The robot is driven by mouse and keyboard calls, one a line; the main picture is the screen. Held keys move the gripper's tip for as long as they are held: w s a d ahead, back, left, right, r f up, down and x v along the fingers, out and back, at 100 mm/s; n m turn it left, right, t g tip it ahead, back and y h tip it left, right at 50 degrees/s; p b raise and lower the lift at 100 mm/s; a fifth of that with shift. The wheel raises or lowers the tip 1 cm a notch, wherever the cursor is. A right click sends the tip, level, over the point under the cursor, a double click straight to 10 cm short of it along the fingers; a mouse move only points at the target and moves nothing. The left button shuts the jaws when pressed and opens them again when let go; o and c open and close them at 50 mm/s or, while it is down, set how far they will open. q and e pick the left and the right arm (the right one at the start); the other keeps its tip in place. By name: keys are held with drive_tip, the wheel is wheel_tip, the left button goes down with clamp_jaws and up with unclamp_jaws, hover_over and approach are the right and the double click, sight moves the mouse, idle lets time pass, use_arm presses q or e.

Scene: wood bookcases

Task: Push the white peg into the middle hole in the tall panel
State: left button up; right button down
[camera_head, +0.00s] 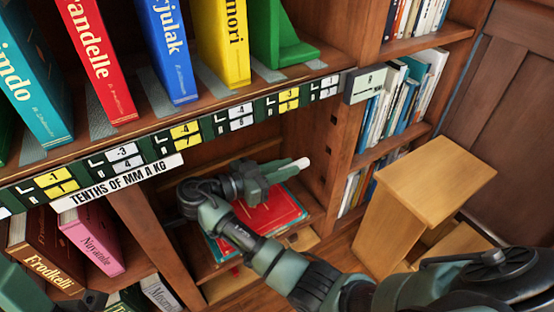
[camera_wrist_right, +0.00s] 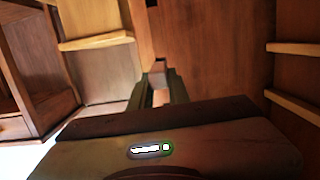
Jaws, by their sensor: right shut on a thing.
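The white peg (camera_head: 302,162) sticks out of the tip of my right gripper (camera_head: 284,169), which is shut on it. In the right wrist view the peg's end (camera_wrist_right: 158,67) shows between the fingers (camera_wrist_right: 158,88). The peg points right toward the tall wooden panel (camera_head: 343,140) and looks apart from it. Dark square holes show in the panel, one of them clearly (camera_head: 333,121). A dark hole (camera_wrist_right: 152,3) also shows at the top of the right wrist view. Part of my left arm (camera_head: 20,285) is in the lower left corner; its jaw state is not clear.
A shelf edge with number labels (camera_head: 185,130) runs above my right arm, with large books above it. A red book (camera_head: 270,212) lies under my right gripper. A wooden step stool (camera_head: 430,190) stands at the right. Narrow book shelves (camera_head: 400,100) lie beyond the panel.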

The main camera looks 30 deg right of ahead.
sight(304, 160)
drive_tip(key=shift+w, duration=0.15)
drive_tip(key=shift+r, duration=0.1)
drive_tip(key=shift+d, duration=0.25)
drive_tip(key=shift+w+d, duration=0.15)
drive_tip(key=shift+d, duration=2.45)
drive_tip(key=shift+w+d, duration=0.15)
drive_tip(key=shift+d, duration=2.3)
